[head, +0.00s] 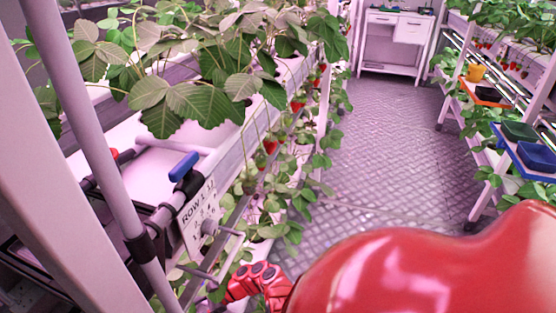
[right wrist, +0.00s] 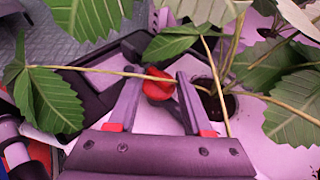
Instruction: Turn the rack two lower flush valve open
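A blue valve lever (head: 184,166) sits on a dark pipe at the end of the left rack, just above a white row sign (head: 200,218). A small red part (head: 113,153) shows on the piping farther left. I cannot tell which of these, if either, is the rack two lower flush valve. In the right wrist view my right gripper (right wrist: 158,80) has its two fingers apart among leaves and stems. My left gripper is not in view.
Strawberry leaves (head: 205,85) overhang the left rack. The tiled aisle floor (head: 390,150) is open. A white cabinet (head: 395,40) stands at the back. Pale posts cross the left side.

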